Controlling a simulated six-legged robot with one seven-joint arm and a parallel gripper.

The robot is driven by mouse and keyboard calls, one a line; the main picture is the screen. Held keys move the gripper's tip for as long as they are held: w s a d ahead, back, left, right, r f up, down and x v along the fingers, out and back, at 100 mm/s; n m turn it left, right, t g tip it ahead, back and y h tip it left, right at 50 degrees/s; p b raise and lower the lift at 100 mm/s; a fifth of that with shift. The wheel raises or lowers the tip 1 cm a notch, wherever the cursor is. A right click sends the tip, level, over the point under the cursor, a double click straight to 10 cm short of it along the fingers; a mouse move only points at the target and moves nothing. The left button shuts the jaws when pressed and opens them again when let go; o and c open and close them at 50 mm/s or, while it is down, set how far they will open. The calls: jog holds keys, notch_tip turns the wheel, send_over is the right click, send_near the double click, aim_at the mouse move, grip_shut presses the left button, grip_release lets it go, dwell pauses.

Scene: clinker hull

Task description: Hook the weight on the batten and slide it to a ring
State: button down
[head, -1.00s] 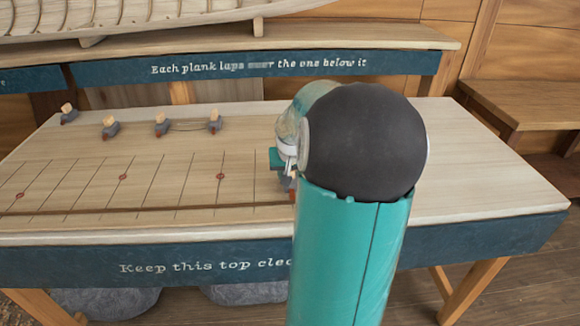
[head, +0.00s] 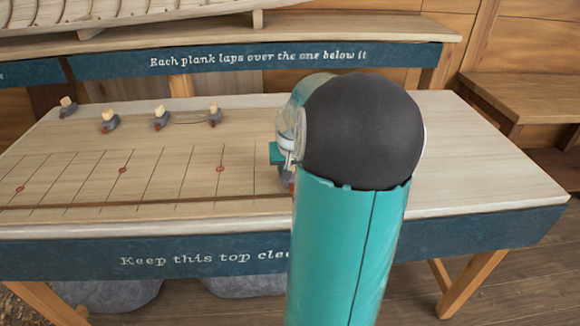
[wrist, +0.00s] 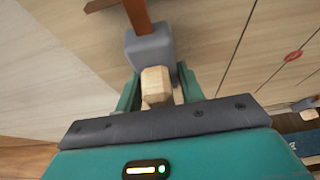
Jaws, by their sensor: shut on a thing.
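My gripper (wrist: 157,92) is shut on the wooden knob of a grey weight (wrist: 150,48). A reddish-brown hook (wrist: 137,14) runs from this weight to the top edge of the wrist view. In the head view my arm hides most of the weight; its grey and red parts (head: 286,182) show low over the table, close to the batten line. The dark batten (head: 140,204) lies along the table's front. Whether the hook touches it cannot be told. Three red rings (head: 220,169) mark lines left of my gripper; one ring also shows in the wrist view (wrist: 293,55).
Several other weights (head: 161,119) with pale knobs stand along the back left of the table (head: 480,165). A thin loop lies between two of them. The table's right part is bare. A shelf with a boat hull (head: 150,14) is behind, and a bench (head: 530,105) is at right.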

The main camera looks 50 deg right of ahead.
jog(key=shift+f, duration=0.35)
jog(key=shift+w+d, duration=0.15)
dwell(0.7)
jog(key=shift+w+d, duration=1.25)
jog(key=shift+d, duration=0.15)
jog(key=shift+w+d, duration=1.2)
jog(key=shift+d, duration=0.2)
jog(key=shift+f, duration=0.15)
jog(key=c, duration=0.8)
grip_release()
